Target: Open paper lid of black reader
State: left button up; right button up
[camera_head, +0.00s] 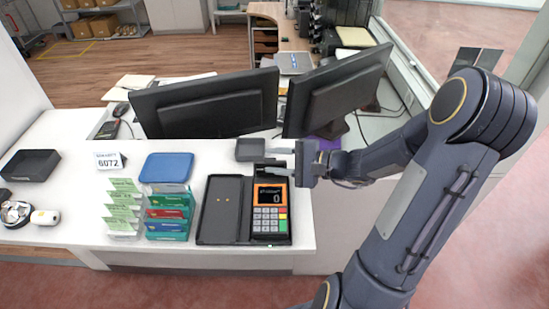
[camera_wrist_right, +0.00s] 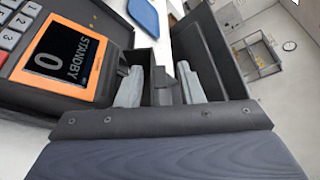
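The black reader (camera_head: 270,212) stands at the counter's front, with an orange-framed screen and a keypad. Its screen (camera_wrist_right: 68,52) reads STANDBY and 0 in the right wrist view. My right gripper (camera_head: 272,161) reaches in from the right over the reader's back end, its fingers apart and pointing left. In the right wrist view, the two grey fingers (camera_wrist_right: 158,82) stand on either side of a dark tab-like part (camera_wrist_right: 162,86) behind the screen, with gaps visible. The paper lid seems to be at this back end, partly hidden by the fingers; I cannot tell its exact position. My left gripper is out of view.
A dark flat tray (camera_head: 222,229) lies left of the reader. Card holders (camera_head: 168,213), a blue tray (camera_head: 166,167) and a number sign (camera_head: 109,161) stand farther left. A small grey tray (camera_head: 250,149) and two monitors (camera_head: 205,106) are behind the reader.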

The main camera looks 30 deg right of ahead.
jog(key=shift+w+a, duration=0.15)
jog(key=shift+w, duration=0.05)
grip_shut()
